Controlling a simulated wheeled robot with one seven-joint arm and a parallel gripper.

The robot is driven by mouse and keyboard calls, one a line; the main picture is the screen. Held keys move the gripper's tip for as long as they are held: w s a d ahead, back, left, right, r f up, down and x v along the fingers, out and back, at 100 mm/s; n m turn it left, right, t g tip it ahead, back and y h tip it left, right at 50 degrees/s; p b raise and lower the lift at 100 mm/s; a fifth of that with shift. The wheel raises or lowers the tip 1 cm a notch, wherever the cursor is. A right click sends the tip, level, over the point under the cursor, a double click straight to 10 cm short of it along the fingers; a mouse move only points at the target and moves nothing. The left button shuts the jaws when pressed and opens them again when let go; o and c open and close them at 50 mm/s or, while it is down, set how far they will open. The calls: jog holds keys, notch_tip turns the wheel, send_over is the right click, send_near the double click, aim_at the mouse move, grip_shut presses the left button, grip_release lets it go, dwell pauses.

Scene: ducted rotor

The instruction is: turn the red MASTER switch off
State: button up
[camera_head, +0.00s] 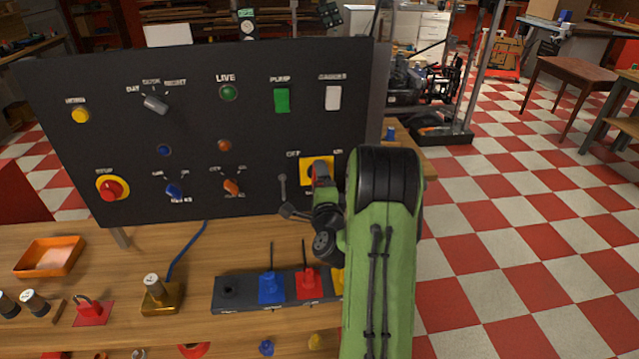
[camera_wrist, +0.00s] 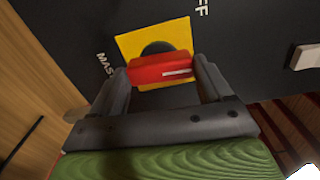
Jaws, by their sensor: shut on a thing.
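The red MASTER switch (camera_wrist: 150,72) is a red rotary handle with a white mark, set on a yellow square plate (camera_wrist: 135,44) on the black panel. In the head view the switch (camera_head: 321,168) sits at the panel's lower right, between the OFF label and a partly covered label on the right. My gripper (camera_wrist: 162,68) is shut on the red handle, one finger at each end of it. In the head view my arm covers part of the plate and the fingers are hard to make out. The white mark lies toward the right finger in the wrist view.
The black panel (camera_head: 190,135) also bears a green PUMP switch (camera_head: 282,100), a white rocker (camera_head: 333,97), a red STOP button (camera_head: 111,189) and knobs. A dark rack with blue and red blocks (camera_head: 308,284) stands on the wooden bench below, near my arm. Floor at right is open.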

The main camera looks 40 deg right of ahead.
jog(key=shift+f+n+b, duration=0.15)
jog(key=shift+n+b, duration=0.95)
jog(key=shift+n, duration=3.7)
jog(key=o, duration=1)
